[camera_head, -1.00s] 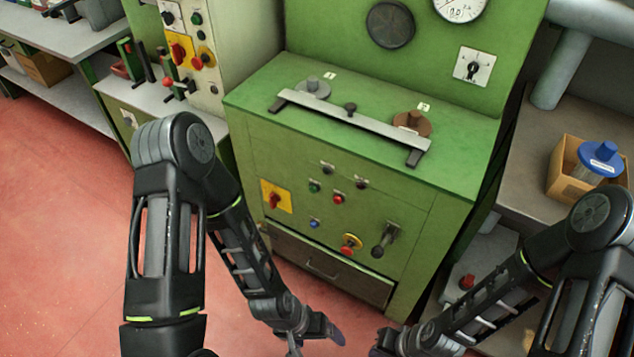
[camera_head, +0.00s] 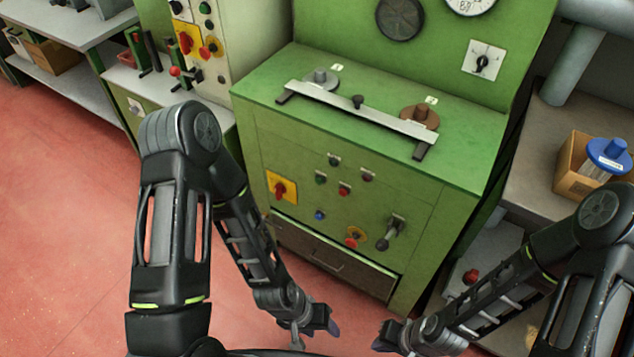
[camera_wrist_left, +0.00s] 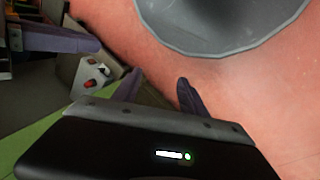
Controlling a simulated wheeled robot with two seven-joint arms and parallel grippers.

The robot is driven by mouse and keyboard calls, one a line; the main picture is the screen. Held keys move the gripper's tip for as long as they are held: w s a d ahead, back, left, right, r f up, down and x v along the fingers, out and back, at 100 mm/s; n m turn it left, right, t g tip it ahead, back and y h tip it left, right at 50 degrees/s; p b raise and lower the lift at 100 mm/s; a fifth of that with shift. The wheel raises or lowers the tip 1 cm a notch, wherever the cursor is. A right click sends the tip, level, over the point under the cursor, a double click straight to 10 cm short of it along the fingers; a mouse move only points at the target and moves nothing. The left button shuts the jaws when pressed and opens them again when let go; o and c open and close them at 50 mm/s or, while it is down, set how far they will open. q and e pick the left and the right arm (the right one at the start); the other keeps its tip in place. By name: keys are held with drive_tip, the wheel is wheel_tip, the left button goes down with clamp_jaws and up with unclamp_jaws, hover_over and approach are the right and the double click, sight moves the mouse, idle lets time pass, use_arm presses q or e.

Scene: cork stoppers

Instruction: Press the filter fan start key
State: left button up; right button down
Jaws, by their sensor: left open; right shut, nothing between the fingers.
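The green machine (camera_head: 350,150) carries a front panel with a green button (camera_head: 321,179), a red button (camera_head: 344,190), a blue button (camera_head: 319,215) and small dark switches above. Their labels are too small to read, so I cannot tell which is the filter fan start key. My left gripper (camera_head: 334,326) is low in front of the machine, apart from the panel; its open, empty fingers show in the left wrist view (camera_wrist_left: 158,88). My right gripper (camera_head: 380,339) is beside it, shut and empty. A pale box (camera_wrist_left: 92,74) with red controls appears in the left wrist view.
A yellow-backed red switch (camera_head: 281,188), a red knob (camera_head: 352,240) and a lever (camera_head: 388,236) are on the panel. A low red button (camera_head: 470,277) is at right, by a bench with a cardboard box (camera_head: 575,180). Red floor (camera_head: 60,240) is clear at left.

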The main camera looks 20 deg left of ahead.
use_arm(q)
clamp_jaws()
idle(0.3)
idle(0.8)
